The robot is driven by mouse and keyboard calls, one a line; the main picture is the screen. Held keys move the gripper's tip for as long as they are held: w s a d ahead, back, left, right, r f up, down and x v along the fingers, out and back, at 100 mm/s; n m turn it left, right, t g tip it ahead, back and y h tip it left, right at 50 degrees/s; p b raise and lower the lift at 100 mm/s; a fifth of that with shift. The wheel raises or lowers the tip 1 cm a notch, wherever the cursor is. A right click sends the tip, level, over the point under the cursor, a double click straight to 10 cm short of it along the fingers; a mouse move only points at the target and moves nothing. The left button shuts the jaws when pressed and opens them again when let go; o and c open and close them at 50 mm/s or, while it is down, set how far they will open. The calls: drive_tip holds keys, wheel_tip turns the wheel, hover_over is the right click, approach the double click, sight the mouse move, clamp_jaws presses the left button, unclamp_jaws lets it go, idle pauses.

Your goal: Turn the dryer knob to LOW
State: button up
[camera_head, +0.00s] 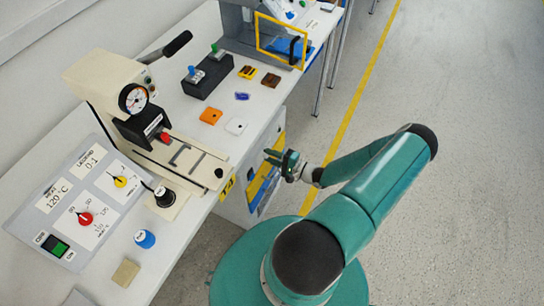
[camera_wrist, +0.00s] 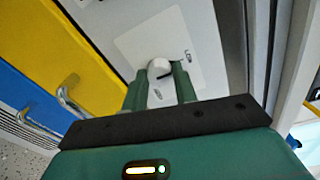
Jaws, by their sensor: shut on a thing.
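A round pale knob (camera_wrist: 159,69) with a dark pointer mark sits on a light grey panel (camera_wrist: 135,40) in the wrist view. The panel carries small dark labels, too small to read for certain. My gripper (camera_wrist: 160,73) has one green finger on each side of the knob and is shut on it. The pointer mark lies toward the right finger, and that finger partly hides it. In the head view my gripper (camera_head: 272,157) is low at the front of the cabinet under the bench. The knob cannot be made out there.
Yellow and blue cabinet fronts (camera_wrist: 95,50) with metal handles (camera_wrist: 68,90) lie left of the panel in the wrist view. The bench (camera_head: 190,215) above holds a press (camera_head: 120,95) and a control panel (camera_head: 80,200) with red and yellow knobs. Open floor (camera_head: 450,110) lies right.

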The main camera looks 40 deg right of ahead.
drive_tip(key=shift+n, duration=0.4)
drive_tip(key=o, duration=1)
drive_tip(key=v, duration=1.3)
drive_tip(key=shift+s, duration=0.4)
drive_tip(key=shift+r, duration=0.1)
